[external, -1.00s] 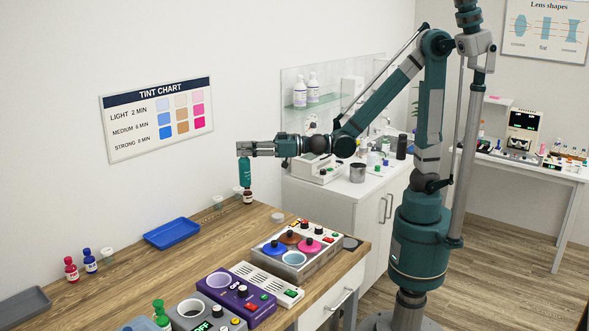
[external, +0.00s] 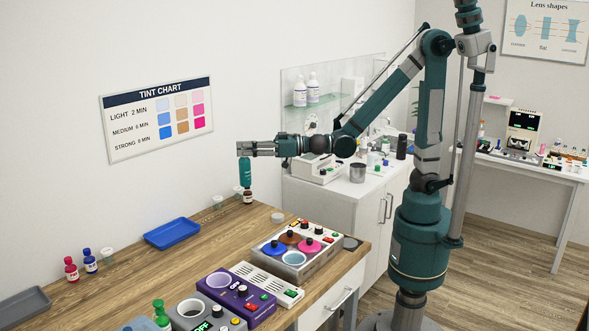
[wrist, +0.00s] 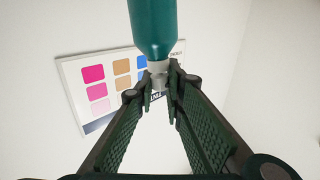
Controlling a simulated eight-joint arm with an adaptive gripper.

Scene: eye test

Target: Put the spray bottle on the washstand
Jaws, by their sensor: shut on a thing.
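The teal spray bottle (external: 245,173) hangs upright from my gripper (external: 242,149) over the back part of the wooden bench. The gripper points left, near the white wall. In the wrist view, my gripper (wrist: 160,75) is shut on the pale neck or top of the spray bottle (wrist: 153,25), whose body fills the top of the picture. The bottle is clear of the bench, with a small brown bottle (external: 248,198) just under or behind its base. I cannot tell for certain which surface is the washstand; a white cabinet (external: 325,208) stands right of the bench.
The wooden bench (external: 130,270) holds a blue tray (external: 172,233), a steel unit with coloured lids (external: 325,262), a purple device (external: 260,309) and small red and blue bottles at left. Devices and a grey cup (external: 357,173) stand on the cabinet. Bare wood lies mid-bench.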

